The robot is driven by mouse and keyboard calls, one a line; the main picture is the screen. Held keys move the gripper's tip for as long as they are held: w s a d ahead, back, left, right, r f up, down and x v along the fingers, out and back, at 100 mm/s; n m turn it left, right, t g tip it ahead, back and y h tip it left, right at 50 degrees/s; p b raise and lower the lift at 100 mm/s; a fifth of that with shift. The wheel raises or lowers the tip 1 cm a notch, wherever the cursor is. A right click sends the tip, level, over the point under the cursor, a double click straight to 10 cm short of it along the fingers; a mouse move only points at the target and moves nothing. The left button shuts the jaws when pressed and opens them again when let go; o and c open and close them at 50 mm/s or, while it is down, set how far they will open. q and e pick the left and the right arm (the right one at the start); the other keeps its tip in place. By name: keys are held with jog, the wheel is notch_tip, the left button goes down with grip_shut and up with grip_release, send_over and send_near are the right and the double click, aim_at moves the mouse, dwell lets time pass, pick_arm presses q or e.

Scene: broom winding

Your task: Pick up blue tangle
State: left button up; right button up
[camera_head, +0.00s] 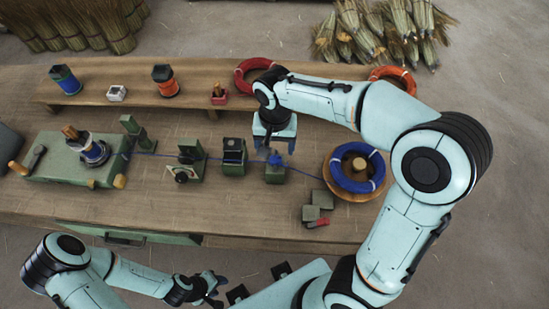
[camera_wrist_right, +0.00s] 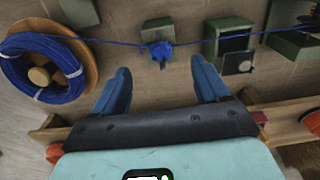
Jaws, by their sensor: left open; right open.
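The blue tangle (camera_head: 276,159) is a small bunched knot on a blue line, at a small green block (camera_head: 274,174) on the bench. In the right wrist view the tangle (camera_wrist_right: 161,51) shows just beyond and between my fingertips. My right gripper (camera_head: 273,143) is open and empty, pointing down over the bench beside the tangle. In the right wrist view its two blue fingers (camera_wrist_right: 160,72) are spread wide. My left gripper (camera_head: 214,287) is open and empty in front of the bench, far from the tangle.
A blue coil (camera_head: 345,180) lies on a round wooden spool to the right. Green guide blocks (camera_head: 234,157) and a green winder (camera_head: 65,162) stand left along the line. A rear shelf (camera_head: 205,72) holds spools and a red coil (camera_head: 243,78). Loose green blocks (camera_head: 322,199) lie in front.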

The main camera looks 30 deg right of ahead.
aim_at(275, 161)
notch_tip(275, 161, down, 3)
jog(key=shift+w, duration=0.1)
notch_tip(275, 161, down, 5)
jog(key=shift+f+b, duration=0.1)
jog(key=shift+b, duration=0.2)
jog(key=c, duration=1.1)
